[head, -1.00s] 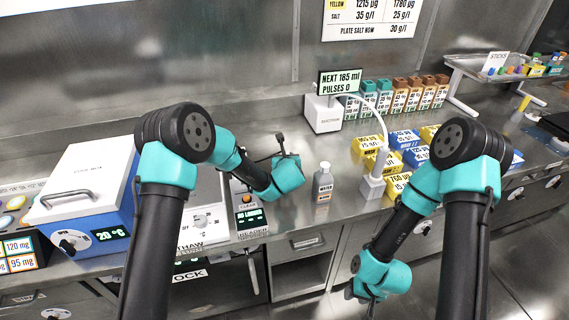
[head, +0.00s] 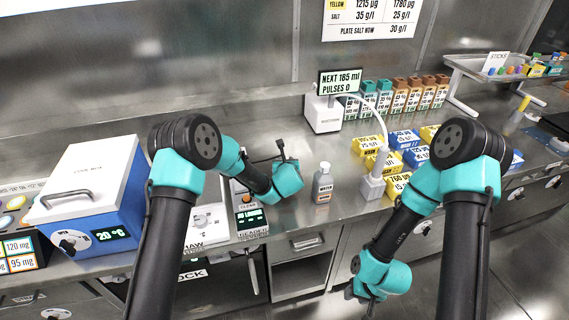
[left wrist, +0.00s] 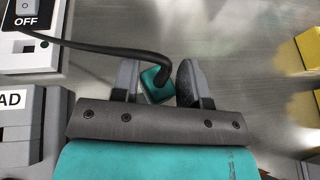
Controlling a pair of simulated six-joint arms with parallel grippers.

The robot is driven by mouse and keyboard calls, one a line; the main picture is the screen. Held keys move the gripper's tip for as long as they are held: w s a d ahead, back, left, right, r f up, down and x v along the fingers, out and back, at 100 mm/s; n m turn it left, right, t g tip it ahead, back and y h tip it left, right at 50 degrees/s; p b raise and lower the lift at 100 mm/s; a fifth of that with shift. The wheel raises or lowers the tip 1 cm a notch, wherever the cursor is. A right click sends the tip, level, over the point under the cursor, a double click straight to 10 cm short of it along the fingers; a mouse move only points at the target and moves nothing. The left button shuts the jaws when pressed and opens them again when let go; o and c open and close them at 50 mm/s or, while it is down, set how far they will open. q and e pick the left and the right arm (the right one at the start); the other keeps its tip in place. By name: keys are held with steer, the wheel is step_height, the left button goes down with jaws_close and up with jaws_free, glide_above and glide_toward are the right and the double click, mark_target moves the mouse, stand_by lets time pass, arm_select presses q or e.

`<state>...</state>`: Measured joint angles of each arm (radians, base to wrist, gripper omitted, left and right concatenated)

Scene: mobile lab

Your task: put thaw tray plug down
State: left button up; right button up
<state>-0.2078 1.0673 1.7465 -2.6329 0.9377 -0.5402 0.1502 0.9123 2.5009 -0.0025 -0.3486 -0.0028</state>
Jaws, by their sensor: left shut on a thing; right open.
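The thaw tray plug (left wrist: 156,86) is a small teal block on a black cord, seen in the left wrist view. My left gripper (left wrist: 158,84) is shut on it, with a finger on either side. In the head view my left gripper (head: 281,148) is over the steel counter, between the reader and the water bottle; the plug cannot be made out there. The thaw tray (head: 206,222) is a white unit at the counter's front, partly hidden by my left arm. My right gripper (head: 362,294) is open and empty, low in front of the counter.
The reader (head: 250,217) stands left of my left gripper, and the water bottle (head: 322,184) to its right. Yellow and blue boxes (head: 397,184) and a white dispenser (head: 323,114) stand farther right and behind. A cool box (head: 88,195) is at the left. Bare counter (head: 240,125) lies behind.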

arm_select(q)
steer(key=shift+f, duration=0.6)
steer(key=o, duration=0.9)
steer(key=shift+o, duration=0.2)
steer(key=shift+r, duration=0.15)
steer(key=shift+r, duration=0.25)
steer(key=shift+s+r, duration=0.25)
steer(key=shift+r, duration=0.1)
steer(key=a+v, duration=0.1)
steer(key=v, duration=1)
steer(key=shift+s+d, duration=0.25)
steer(key=shift+d, duration=0.25)
